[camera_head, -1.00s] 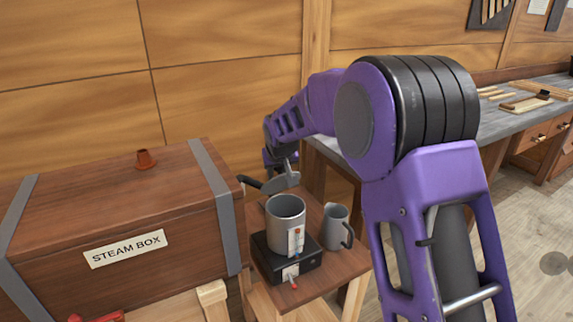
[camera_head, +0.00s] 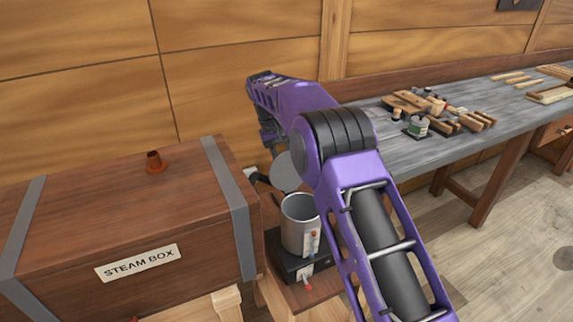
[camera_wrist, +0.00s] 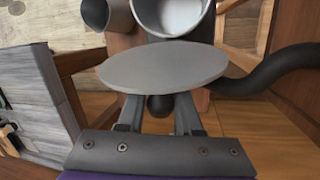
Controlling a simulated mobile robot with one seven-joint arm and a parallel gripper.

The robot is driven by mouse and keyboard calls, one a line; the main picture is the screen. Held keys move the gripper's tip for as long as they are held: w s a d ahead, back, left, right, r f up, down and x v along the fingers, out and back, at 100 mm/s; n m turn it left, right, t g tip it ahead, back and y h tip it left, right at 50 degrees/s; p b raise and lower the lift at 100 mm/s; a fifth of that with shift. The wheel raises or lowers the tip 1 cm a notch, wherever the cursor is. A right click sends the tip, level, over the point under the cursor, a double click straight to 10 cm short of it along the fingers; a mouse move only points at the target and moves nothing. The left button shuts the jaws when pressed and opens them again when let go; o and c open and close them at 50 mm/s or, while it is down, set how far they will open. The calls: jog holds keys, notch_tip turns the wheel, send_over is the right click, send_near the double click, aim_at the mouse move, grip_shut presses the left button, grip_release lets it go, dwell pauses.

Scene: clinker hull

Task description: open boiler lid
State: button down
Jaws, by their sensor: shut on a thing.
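The boiler (camera_head: 299,226) is a grey metal pot on a black burner (camera_head: 287,258), beside the steam box. Its top is open, and its mouth (camera_wrist: 172,18) shows in the wrist view. The round grey lid (camera_head: 286,172) is off the boiler, steeply tilted behind and above its rim. In the wrist view the lid (camera_wrist: 163,67) lies across the front of the fingers. My gripper (camera_wrist: 160,112) is shut on the lid's dark knob (camera_wrist: 160,106). In the head view my gripper (camera_head: 276,143) is small and partly hidden by my arm.
The wooden steam box (camera_head: 120,225) stands close on the left. A black hose (camera_wrist: 285,68) runs from near the boiler to the right in the wrist view. A grey jug (camera_wrist: 108,13) stands beside the boiler. A workbench (camera_head: 425,150) with tools lies right, the plank wall behind.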

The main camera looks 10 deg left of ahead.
jog(key=shift+w+a+f+g+h, duration=0.1)
jog(key=shift+f+g+h, duration=0.2)
jog(key=shift+g, duration=0.2)
dwell(0.3)
jog(key=c, duration=0.6)
grip_release()
jog(key=shift+r, duration=0.1)
jog(key=shift+r, duration=0.15)
